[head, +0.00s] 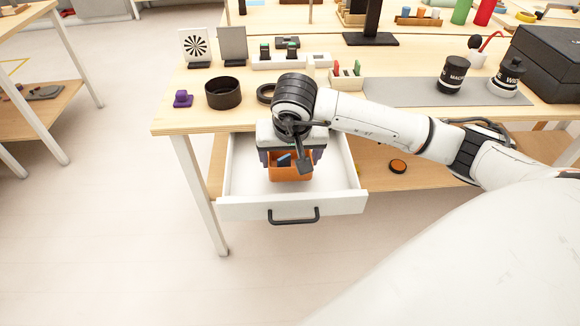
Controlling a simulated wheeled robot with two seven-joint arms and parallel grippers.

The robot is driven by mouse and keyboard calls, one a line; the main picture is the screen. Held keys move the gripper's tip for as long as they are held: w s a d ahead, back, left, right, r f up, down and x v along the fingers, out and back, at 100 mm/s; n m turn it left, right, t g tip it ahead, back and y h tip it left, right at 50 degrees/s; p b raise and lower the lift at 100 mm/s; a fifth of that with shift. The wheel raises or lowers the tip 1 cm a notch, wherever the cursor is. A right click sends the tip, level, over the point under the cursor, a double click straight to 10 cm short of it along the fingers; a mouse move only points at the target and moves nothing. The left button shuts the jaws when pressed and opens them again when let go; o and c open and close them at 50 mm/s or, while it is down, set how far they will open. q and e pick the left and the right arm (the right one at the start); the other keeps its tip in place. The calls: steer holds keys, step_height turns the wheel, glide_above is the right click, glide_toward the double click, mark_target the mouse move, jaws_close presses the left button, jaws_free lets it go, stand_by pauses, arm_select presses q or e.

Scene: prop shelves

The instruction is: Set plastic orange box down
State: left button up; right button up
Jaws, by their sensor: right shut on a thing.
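The plastic orange box (290,173) is in or just above the open white drawer (340,203) under the table. A small blue piece shows at the box's top. My right gripper (290,158) reaches down over the drawer and is shut on the orange box. The wrist hides the box's upper part and most of the fingers. I cannot tell whether the box touches the drawer floor. My left gripper is not in view.
The drawer has a black handle (293,216) and bare floor around the box. On the table (190,112) above stand a black ring-shaped cup (223,92), a purple piece (182,98) and a grey mat (405,92). An orange-black disc (397,166) lies on the lower shelf.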

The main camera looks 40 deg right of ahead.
steer(key=shift+f, duration=1.55)
steer(key=shift+f, duration=0.1)
steer(key=shift+f+b, duration=0.15)
steer(key=shift+b, duration=0.15)
steer(key=o, duration=1.1)
steer(key=shift+c, duration=0.2)
steer(key=shift+r+p, duration=0.35)
steer(key=v, duration=1.1)
steer(key=shift+r+p, duration=0.3)
steer(key=shift+r, duration=0.1)
steer(key=shift+s+a, duration=0.1)
